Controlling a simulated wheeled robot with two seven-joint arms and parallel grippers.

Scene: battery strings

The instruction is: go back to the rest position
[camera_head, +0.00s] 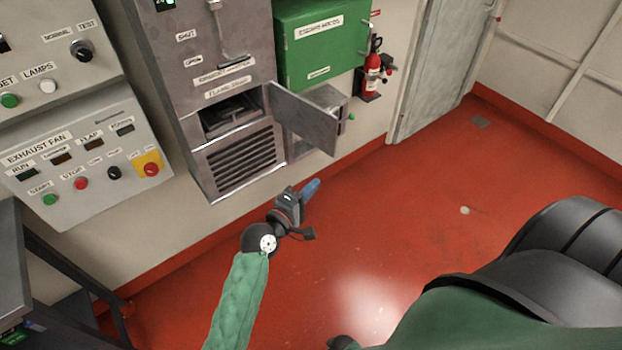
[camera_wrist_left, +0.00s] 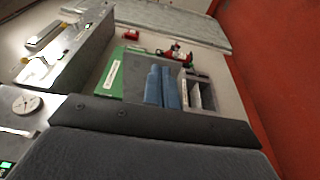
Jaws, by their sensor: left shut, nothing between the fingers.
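My left gripper (camera_head: 311,187) is in the middle of the head view, above the red floor and in front of the grey cabinet. Its blue fingers are together with nothing between them. In the left wrist view the two blue fingers (camera_wrist_left: 163,87) lie side by side, with the green box behind them. My left arm comes up from the bottom in a green sleeve. My right gripper is not clearly seen; only dark parts of my own body show at the lower right.
The grey cabinet (camera_head: 200,60) has an open door (camera_head: 303,118) close behind my left gripper. A green box (camera_head: 322,45) and a red fire extinguisher (camera_head: 372,72) are on the wall. The exhaust fan panel (camera_head: 85,165) is at left. The red floor (camera_head: 430,190) at right is clear.

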